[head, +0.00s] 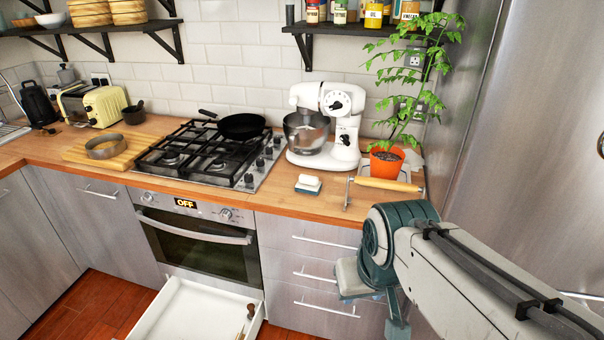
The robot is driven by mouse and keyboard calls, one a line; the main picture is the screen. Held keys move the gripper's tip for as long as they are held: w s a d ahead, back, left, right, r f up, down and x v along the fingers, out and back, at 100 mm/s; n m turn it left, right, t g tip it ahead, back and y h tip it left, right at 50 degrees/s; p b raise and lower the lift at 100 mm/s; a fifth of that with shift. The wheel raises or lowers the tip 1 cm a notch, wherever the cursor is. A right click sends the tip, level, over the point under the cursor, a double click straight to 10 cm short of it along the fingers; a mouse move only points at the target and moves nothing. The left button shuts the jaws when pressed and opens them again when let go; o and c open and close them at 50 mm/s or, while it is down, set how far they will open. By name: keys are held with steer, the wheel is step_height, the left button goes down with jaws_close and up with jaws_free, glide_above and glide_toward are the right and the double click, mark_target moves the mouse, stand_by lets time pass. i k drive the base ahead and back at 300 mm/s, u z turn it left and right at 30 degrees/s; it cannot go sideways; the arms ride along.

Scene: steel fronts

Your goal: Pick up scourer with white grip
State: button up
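The scourer with white grip (308,184) lies on the wooden worktop (290,205), near its front edge. It has a white top and a blue-grey underside. It stands just in front of the white stand mixer. My gripper (372,298) is at the lower right, in front of the drawers, lower in the picture and to the right of the scourer, apart from it. My own arm covers much of the gripper, and I cannot make out its fingertips clearly.
The stand mixer (335,128) is behind the scourer, and the gas hob (205,152) is to its left. A rolling pin (388,184) and a potted plant (386,163) are to its right. A lower drawer (190,312) is open. A steel fridge front (530,150) bounds the right.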

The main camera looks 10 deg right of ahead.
mark_target(307, 184)
steer(key=i, duration=1.35)
